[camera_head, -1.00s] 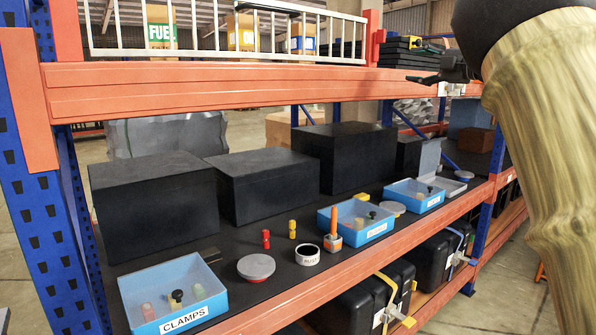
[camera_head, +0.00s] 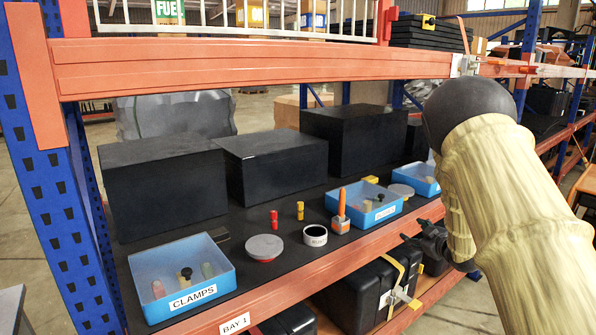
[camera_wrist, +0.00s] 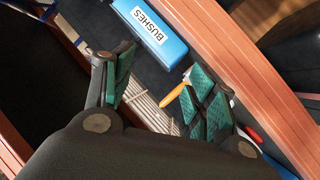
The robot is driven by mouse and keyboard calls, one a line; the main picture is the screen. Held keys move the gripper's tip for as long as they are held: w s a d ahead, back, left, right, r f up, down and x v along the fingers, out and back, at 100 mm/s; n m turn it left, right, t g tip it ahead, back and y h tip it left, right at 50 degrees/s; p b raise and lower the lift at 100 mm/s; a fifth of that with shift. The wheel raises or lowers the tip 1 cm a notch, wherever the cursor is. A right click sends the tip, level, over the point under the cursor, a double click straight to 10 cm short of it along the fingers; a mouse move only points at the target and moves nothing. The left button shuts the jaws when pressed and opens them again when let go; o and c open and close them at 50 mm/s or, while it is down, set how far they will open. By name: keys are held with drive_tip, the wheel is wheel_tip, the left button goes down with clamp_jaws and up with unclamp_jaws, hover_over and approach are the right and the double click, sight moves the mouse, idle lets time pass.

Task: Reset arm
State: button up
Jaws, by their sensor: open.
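My arm (camera_head: 510,190) comes in from the right of the head view. My gripper (camera_head: 428,241), small and dark there, is at the front edge of the middle shelf, right of the blue BUSHES bin (camera_head: 363,207). In the wrist view my gripper (camera_wrist: 163,72) has its green-padded fingers spread apart, with nothing held between them. An orange-handled tool (camera_head: 341,208) stands on the shelf left of that bin. In the wrist view its orange handle (camera_wrist: 172,96) shows beyond the fingers, near the BUSHES bin (camera_wrist: 150,25).
The orange upper beam (camera_head: 250,68) and lower front beam (camera_head: 290,278) bound the shelf. A CLAMPS bin (camera_head: 180,280), a grey disc (camera_head: 264,247), a round black-and-white item (camera_head: 315,235) and small red (camera_head: 274,219) and yellow (camera_head: 300,210) pieces sit on it. Black boxes (camera_head: 163,185) stand behind.

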drive_tip(key=s+a+f+m+g+h, duration=0.1)
drive_tip(key=s+a+f+m+g, duration=0.2)
drive_tip(key=s+f, duration=1.05)
drive_tip(key=s+a+f+m+g+h, duration=0.2)
drive_tip(key=s+a+f+m+g, duration=0.1)
drive_tip(key=s+f, duration=1.05)
drive_tip(key=s+a+f+m+g, duration=0.1)
drive_tip(key=s+a+f+g, duration=0.1)
drive_tip(key=s, duration=1)
drive_tip(key=s+a+f+m+g, duration=0.1)
drive_tip(key=s+a+f+g, duration=0.2)
drive_tip(key=s, duration=0.9)
drive_tip(key=s+a+f+m+g, duration=0.1)
drive_tip(key=s+a+f+g, duration=0.2)
drive_tip(key=s+f, duration=0.4)
drive_tip(key=s+a, duration=0.1)
drive_tip(key=s, duration=0.4)
drive_tip(key=shift+a+b, duration=0.2)
drive_tip(key=shift+b, duration=0.2)
